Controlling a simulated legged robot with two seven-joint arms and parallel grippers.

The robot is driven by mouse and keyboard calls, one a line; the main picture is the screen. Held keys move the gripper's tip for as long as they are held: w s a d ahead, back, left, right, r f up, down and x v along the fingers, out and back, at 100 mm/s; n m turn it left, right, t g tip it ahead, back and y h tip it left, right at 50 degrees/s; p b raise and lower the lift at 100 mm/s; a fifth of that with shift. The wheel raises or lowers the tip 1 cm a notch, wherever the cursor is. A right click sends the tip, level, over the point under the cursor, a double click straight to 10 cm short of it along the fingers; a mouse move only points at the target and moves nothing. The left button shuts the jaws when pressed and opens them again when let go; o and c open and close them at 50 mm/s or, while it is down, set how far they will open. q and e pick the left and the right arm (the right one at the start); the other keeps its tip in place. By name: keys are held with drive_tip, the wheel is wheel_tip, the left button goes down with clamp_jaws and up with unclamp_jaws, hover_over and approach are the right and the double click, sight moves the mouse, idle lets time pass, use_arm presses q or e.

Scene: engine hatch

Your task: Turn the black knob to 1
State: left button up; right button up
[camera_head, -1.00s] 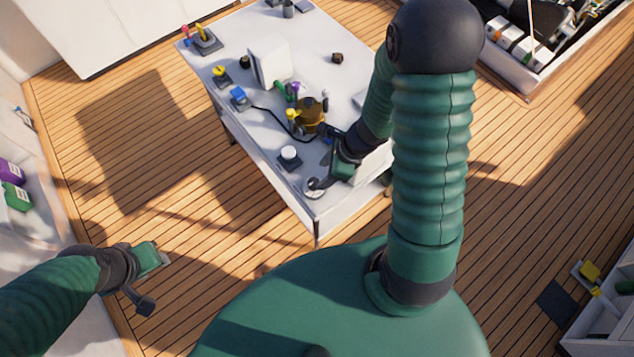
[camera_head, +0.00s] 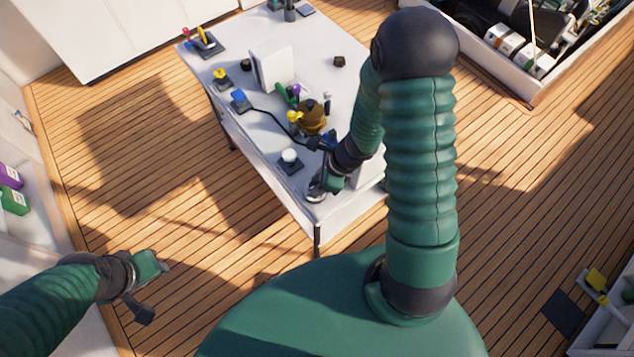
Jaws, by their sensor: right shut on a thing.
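My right gripper (camera_head: 325,186) reaches down at the table's near corner. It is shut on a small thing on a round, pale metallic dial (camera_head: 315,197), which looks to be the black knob. The fingers hide the knob, and its pointer and any numbers cannot be read. My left gripper (camera_head: 155,287) is open and empty above the deck at lower left, well away from the table.
The white table (camera_head: 238,134) carries a white button on a dark base (camera_head: 289,158), a brass-coloured part (camera_head: 311,117), a blue part (camera_head: 239,97), a white upright box (camera_head: 272,65) and a small dark knob (camera_head: 339,61). Open wooden deck (camera_head: 140,150) lies left.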

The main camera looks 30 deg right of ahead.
drive_tip(key=shift+w+r, duration=0.1)
clamp_jaws()
drive_tip(key=shift+r+n+p, duration=0.1)
drive_tip(key=shift+n+p, duration=0.4)
drive_tip(key=shift+p, duration=0.05)
drive_tip(key=n+g+p, duration=0.1)
drive_tip(key=n+p, duration=0.1)
drive_tip(key=n, duration=0.1)
drive_tip(key=shift+w+y, duration=0.1)
drive_tip(key=shift+y, duration=0.3)
drive_tip(key=shift+d+n+g+p, duration=0.1)
drive_tip(key=shift+n+g+p, duration=0.4)
drive_tip(key=shift+n+p, duration=0.65)
drive_tip(key=shift+w+n+g+p, duration=0.15)
drive_tip(key=shift+n+g+p, duration=0.3)
drive_tip(key=shift+n, duration=0.8)
drive_tip(key=o, duration=1.1)
unclamp_jaws()
drive_tip(key=shift+f, duration=0.2)
